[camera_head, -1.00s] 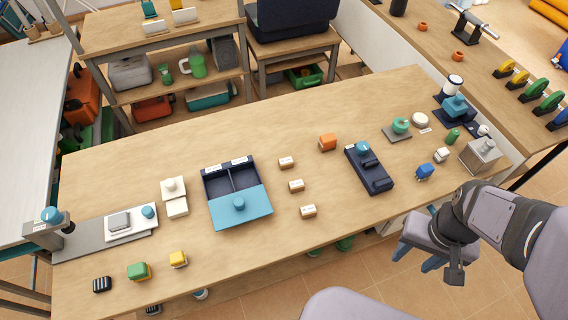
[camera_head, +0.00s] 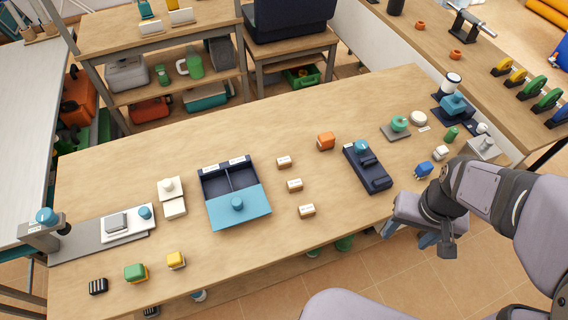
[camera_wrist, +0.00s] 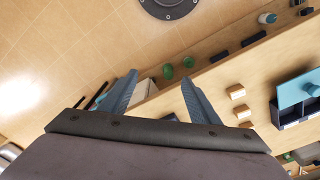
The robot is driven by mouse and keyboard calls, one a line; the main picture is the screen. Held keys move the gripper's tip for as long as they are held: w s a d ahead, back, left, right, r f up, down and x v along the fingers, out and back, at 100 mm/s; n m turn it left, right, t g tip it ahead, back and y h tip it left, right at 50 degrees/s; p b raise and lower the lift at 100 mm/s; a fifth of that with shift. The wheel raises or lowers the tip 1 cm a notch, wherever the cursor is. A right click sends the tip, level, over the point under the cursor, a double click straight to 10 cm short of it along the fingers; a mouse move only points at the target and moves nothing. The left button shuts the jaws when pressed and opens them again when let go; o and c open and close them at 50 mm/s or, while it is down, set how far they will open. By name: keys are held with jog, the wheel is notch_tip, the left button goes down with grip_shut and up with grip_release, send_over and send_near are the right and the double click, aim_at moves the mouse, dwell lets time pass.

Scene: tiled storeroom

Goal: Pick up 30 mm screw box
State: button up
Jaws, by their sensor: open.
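Three small tan boxes stand in a loose row on the table in the head view: a far one (camera_head: 284,162), a middle one (camera_head: 295,185) and a near one (camera_head: 307,211). Their labels are too small to read, so I cannot tell which is the 30 mm screw box. The wrist view also shows tan boxes, one of them (camera_wrist: 236,91) right of the fingers. My gripper (camera_head: 407,238) is at the table's front edge, right of the boxes and apart from them. Its two blue-grey fingers (camera_wrist: 160,90) are spread with nothing between them.
A two-compartment tray with a blue front (camera_head: 240,212) stands left of the boxes. A dark device with a blue knob (camera_head: 370,170) stands to their right, and an orange box (camera_head: 326,141) behind. A blue item (camera_head: 423,169) lies close to my arm. Table between boxes and front edge is clear.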

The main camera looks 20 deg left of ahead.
jog(key=w+a+f+n+t+b, duration=0.1)
jog(key=w+a+f+n+b, duration=0.1)
jog(key=w+a, duration=0.5)
jog(key=n+t+y+b, duration=0.2)
jog(key=n+y+b, duration=0.1)
jog(key=n+b, duration=0.2)
send_near(284, 160)
jog(key=shift+p+x, duration=0.65)
jog(key=shift+x, duration=3.45)
jog(key=c, duration=1.2)
